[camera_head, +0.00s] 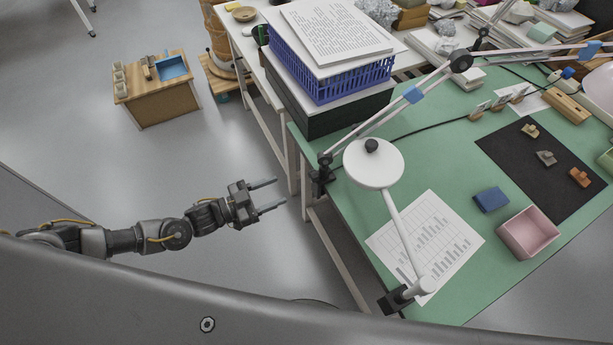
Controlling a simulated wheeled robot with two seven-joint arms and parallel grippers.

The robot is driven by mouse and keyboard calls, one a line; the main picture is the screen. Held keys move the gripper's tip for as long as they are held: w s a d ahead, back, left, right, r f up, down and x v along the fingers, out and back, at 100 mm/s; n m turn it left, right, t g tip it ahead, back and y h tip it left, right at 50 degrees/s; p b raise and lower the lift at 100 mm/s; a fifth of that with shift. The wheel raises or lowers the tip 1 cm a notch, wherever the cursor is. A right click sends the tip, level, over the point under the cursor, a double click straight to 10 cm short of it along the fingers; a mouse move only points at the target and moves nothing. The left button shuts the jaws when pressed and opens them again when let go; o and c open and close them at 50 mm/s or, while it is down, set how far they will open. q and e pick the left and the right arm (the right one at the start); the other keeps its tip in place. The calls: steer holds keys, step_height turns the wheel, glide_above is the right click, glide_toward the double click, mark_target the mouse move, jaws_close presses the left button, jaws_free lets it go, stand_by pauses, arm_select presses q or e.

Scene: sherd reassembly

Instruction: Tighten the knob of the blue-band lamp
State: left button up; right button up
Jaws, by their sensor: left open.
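The blue-band lamp has a long jointed pale arm with blue bands (412,94). It rises from a dark clamp (322,172) at the table's left edge to a dark round joint (461,61), then runs to the upper right. Which dark part is its knob I cannot tell for sure. A second lamp, with a white round head (372,170) and a dark knob on top, has a plain white arm and its own clamp (395,300) at the front edge. My left gripper (280,192) is open and empty, left of the table and apart from both lamps. My right gripper is out of view.
The green table (455,120) holds a printed sheet (430,245), a blue block (491,199), a pink box (528,232) and a black mat (520,155) with small sherds. A blue crate (330,85) with papers stands at the back left. Floor between gripper and table is clear.

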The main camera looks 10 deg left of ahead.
mark_target(310, 177)
arm_select(q)
steer(key=p+x, duration=0.2)
steer(key=x, duration=0.8)
steer(key=shift+w+d, duration=0.15)
steer(key=shift+w, duration=0.1)
steer(key=c, duration=1)
steer(key=shift+o, duration=0.2)
steer(key=m, duration=0.4)
steer(key=o, duration=1)
steer(key=shift+c, duration=0.2)
